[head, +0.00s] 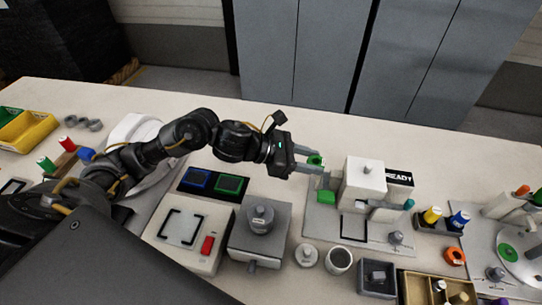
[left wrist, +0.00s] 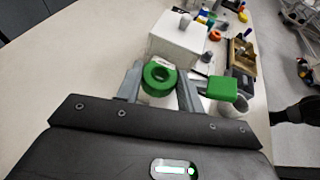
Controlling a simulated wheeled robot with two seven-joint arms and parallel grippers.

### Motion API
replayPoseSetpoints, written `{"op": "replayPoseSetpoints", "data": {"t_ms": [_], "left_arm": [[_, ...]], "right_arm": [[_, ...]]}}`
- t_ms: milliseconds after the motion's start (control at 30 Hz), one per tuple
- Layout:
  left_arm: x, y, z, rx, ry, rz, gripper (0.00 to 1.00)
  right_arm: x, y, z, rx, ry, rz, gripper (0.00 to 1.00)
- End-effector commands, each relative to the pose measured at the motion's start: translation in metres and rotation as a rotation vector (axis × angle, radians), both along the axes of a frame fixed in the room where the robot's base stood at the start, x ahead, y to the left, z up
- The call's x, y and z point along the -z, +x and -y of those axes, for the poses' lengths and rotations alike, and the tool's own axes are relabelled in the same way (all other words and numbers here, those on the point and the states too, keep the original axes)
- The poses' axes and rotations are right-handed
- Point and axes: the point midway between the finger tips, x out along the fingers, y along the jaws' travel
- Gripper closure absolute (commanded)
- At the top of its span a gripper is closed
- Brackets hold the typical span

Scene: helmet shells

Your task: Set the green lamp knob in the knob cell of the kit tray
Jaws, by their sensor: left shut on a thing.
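My left gripper (head: 306,160) is shut on a green ring-shaped knob (head: 316,160), held in the air above the bench, just left of a white block. In the left wrist view the green knob (left wrist: 159,76) sits between the two grey fingers (left wrist: 158,92), its dark round hole showing. A wooden tray with compartments (head: 403,288) stands at the lower right, with small parts in it. I cannot tell whether this is the kit tray, nor which cell is the knob cell. My right gripper is not in view.
The white block (head: 364,186) stands on a grey plate, with a green pad (head: 326,197) beside it. A black tray with blue and green panels (head: 212,183) and a grey fixture (head: 260,230) lie left. A white cup (head: 338,262) is in front. The back of the bench is clear.

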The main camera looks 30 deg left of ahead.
Motion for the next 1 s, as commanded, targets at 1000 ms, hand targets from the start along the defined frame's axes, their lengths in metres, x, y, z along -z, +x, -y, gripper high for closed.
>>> {"op": "replayPoseSetpoints", "data": {"t_ms": [1000], "left_arm": [[0.107,0.034,-0.095,-0.002,-0.002,-0.003,0.84]], "right_arm": [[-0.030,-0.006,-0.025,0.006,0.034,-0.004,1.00]]}}
